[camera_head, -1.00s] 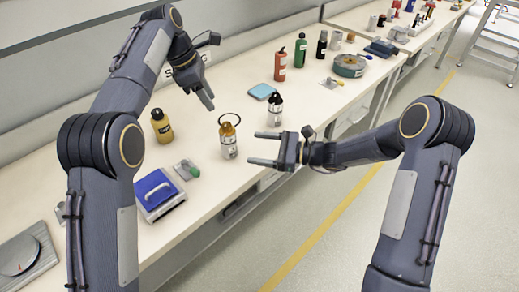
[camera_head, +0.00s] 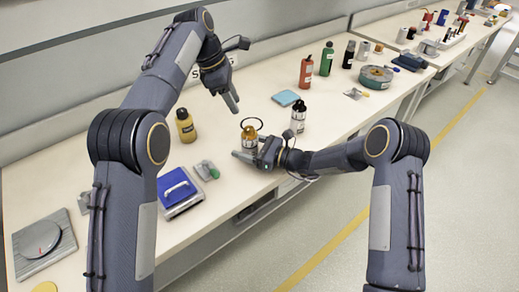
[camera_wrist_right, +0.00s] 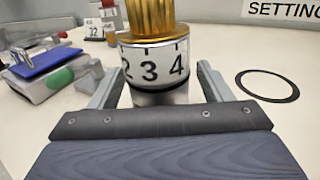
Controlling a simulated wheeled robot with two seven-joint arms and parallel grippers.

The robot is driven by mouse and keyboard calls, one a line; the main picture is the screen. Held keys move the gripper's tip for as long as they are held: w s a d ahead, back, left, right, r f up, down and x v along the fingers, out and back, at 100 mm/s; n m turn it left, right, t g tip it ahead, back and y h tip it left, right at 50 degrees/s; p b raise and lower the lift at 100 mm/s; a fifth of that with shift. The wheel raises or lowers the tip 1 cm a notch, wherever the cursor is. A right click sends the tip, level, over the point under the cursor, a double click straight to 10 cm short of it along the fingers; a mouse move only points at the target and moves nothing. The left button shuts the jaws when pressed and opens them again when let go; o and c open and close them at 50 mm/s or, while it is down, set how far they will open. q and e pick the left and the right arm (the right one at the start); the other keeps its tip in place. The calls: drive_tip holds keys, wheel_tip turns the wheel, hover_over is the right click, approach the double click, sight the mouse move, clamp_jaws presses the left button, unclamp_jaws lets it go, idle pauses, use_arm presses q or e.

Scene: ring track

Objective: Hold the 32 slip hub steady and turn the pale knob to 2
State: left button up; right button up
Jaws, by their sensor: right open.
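A gold ribbed knob (camera_wrist_right: 152,16) tops a hub with a white number band (camera_wrist_right: 152,65); 2, 3 and 4 show, with 3 facing the wrist camera. The same gold-topped hub (camera_head: 249,140) stands upright near the bench's front edge in the head view. My right gripper (camera_head: 242,155) is open, its fingers on either side of the hub's lower part; contact cannot be told. My left gripper (camera_head: 233,105) hangs above and behind the hub, apart from it; its finger gap is unclear. A small label reading 32 (camera_wrist_right: 97,29) shows on a grey object farther back.
A black ring (camera_wrist_right: 267,85) lies beside the hub. A black-topped bottle (camera_head: 298,118) and a light-blue pad (camera_head: 287,98) are to the right.

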drive_tip(key=shift+w+a, duration=0.2)
drive_tip(key=shift+a, duration=0.25)
